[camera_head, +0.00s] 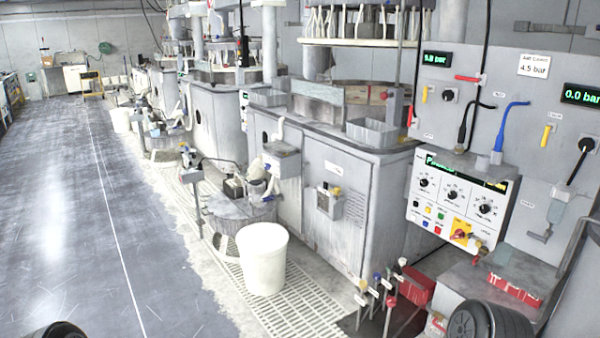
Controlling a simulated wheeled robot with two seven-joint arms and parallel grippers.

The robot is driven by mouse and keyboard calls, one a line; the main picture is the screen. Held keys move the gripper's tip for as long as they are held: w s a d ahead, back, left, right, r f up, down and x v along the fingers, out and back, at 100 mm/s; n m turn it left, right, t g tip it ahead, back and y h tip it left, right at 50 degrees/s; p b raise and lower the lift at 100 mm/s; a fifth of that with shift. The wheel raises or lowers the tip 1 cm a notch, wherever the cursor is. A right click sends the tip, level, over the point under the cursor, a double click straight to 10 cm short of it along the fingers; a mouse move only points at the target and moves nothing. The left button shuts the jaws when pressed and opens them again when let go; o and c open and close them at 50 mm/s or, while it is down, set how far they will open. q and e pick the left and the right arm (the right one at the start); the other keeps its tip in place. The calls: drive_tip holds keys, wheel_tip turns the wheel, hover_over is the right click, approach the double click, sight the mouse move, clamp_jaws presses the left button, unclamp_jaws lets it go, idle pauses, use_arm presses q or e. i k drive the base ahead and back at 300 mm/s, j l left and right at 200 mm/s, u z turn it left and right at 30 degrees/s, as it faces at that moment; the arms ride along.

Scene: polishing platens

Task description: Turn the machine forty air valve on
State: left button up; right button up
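A grey wall panel (447,52) at the right carries the air fittings. A lever with a red handle (467,78) lies roughly level near its top. A yellow handle (425,93) stands upright at the left, and another yellow handle (546,135) stands upright at the right. The left display (436,59) seems to read 5.8 bar, and the right display (581,96) reads 0.0 bar. A white sign (534,65) says 4.5 bar. The small labels are too small to read, so I cannot tell which valve belongs to machine forty. Neither gripper shows.
A control box (460,200) with knobs and a red-and-yellow switch hangs below the panel. Grey machines (340,185) line the right side. A white bucket (262,258) stands before them, near short colour-handled posts (362,292). The grey floor (80,200) at the left is clear.

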sight(456, 77)
drive_tip(key=i, duration=0.5)
drive_tip(key=i+j+z, duration=0.1)
drive_tip(key=i, duration=0.35)
drive_tip(key=i+l+z, duration=0.15)
drive_tip(key=i+z, duration=0.7)
drive_tip(key=i+j+z, duration=0.1)
drive_tip(key=i+z, duration=0.45)
drive_tip(key=i, duration=0.1)
